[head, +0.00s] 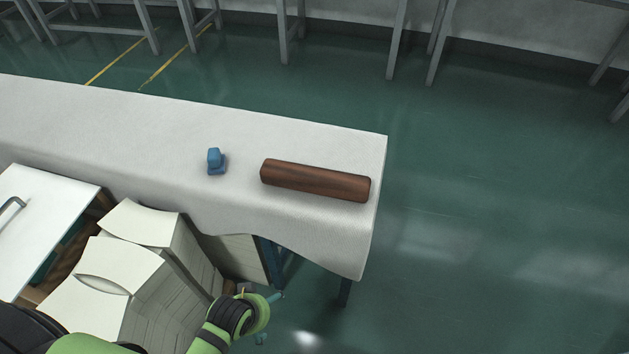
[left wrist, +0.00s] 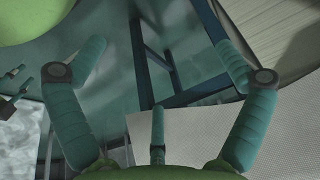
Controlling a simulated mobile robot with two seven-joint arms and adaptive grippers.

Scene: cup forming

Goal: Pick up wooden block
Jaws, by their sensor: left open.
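The wooden block (head: 315,181) is a long dark brown bar with rounded edges. In the head view it lies flat near the right end of the white-covered table (head: 120,115). My left gripper (head: 270,318) is low in front of the table, below the tabletop and apart from the block. The left wrist view shows its teal fingers (left wrist: 157,45) spread wide with nothing between them. The block does not show in that view. Teal finger-like parts (left wrist: 14,90) at the left edge of the wrist view may be my right gripper; their opening is unclear.
A small blue object (head: 216,161) stands left of the block on the table. Stacks of pale sheets (head: 150,255) and a white drawer cabinet (head: 45,215) stand in front of the table. Blue table legs (head: 345,291) are close to the left gripper. Green floor is clear at right.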

